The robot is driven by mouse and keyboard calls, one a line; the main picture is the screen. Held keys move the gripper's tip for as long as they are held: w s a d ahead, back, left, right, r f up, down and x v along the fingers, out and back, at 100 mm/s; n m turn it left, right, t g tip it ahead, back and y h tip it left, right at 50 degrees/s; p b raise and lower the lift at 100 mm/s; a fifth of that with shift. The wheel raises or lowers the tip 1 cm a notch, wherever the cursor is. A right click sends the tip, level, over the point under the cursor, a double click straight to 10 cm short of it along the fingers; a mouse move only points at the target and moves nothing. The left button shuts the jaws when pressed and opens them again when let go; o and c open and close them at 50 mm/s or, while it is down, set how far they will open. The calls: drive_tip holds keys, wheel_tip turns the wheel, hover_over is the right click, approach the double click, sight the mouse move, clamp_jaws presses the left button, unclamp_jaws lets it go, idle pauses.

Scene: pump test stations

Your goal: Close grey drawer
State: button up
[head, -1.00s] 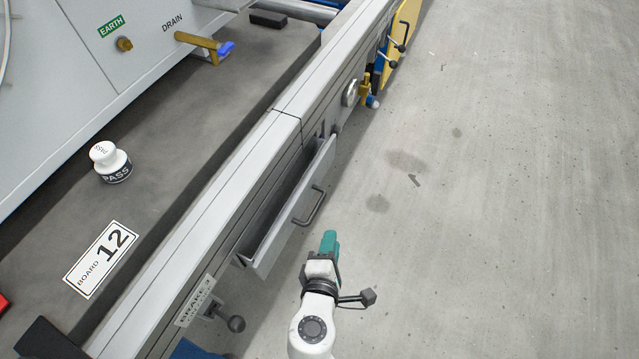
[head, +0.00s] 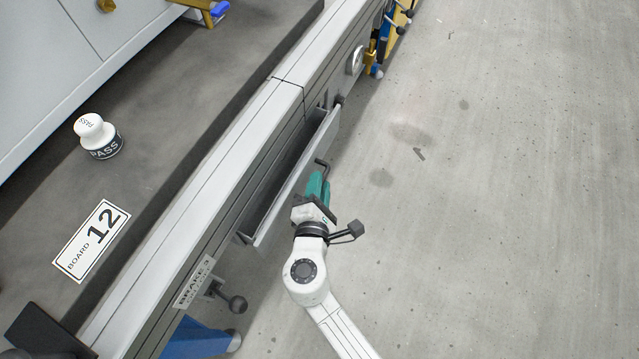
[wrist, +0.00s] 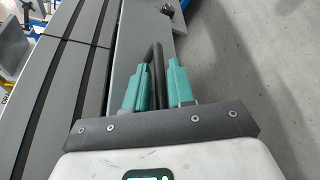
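The grey drawer (head: 275,220) is pulled out of the side of the grey bench, and its hollow inside shows in the head view. Its dark bar handle (head: 321,164) is on the outer face. My gripper (head: 318,183) is at the handle, with its teal fingers partly over it in the head view. In the wrist view, the fingers of my gripper (wrist: 159,82) are apart, one on each side of the dark handle (wrist: 156,62). The drawer face (wrist: 130,45) is just left of the fingers there. Whether a finger touches the handle is unclear.
The floor to the right is clear.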

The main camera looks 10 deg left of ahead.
drive_tip(key=shift+w+f, duration=0.1)
drive_tip(key=shift+w, duration=0.4)
clamp_jaws()
